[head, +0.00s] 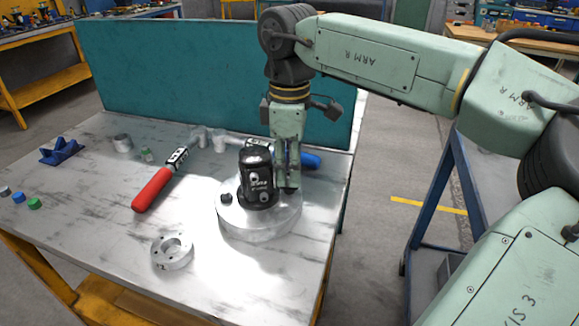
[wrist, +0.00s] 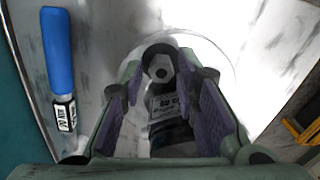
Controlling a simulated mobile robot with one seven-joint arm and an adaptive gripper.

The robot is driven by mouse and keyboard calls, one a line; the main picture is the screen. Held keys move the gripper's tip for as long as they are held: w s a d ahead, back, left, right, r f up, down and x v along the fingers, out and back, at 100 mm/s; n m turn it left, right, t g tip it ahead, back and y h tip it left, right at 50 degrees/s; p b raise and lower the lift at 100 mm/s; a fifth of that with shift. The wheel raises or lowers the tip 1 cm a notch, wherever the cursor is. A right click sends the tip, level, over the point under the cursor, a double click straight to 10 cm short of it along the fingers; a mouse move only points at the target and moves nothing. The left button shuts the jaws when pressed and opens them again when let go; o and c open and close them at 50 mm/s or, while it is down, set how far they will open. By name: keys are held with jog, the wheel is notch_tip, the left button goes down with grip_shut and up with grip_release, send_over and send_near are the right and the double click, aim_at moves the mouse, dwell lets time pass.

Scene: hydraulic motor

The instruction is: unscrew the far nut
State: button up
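The black motor (head: 256,178) stands upright on a round pale metal base (head: 262,228). One dark nut (head: 226,198) shows on the base's left side. My gripper (head: 288,188) points straight down at the motor's right side, covering the far nut in the head view. In the wrist view, that nut (wrist: 162,72) shows as a dark hex on a round lug, between and just beyond my fingertips (wrist: 160,78). The purple-padded fingers are apart, one on each side, with a gap visible around the nut. The motor body (wrist: 170,110) shows below it.
A blue-handled tool (wrist: 58,50) lies behind the motor. A red-handled tool (head: 152,190) lies to the left. A pale ring with holes (head: 172,252) lies in front. Several small parts and a blue block (head: 61,151) lie farther left. A teal panel (head: 180,70) borders the back.

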jog(key=shift+m, duration=0.7)
jog(key=shift+s, duration=0.1)
jog(key=shift+c, duration=0.3)
grip_shut()
jog(key=n+p, duration=0.1)
jog(key=n, duration=0.3)
jog(key=shift+a, duration=0.1)
jog(key=shift+n, duration=0.9)
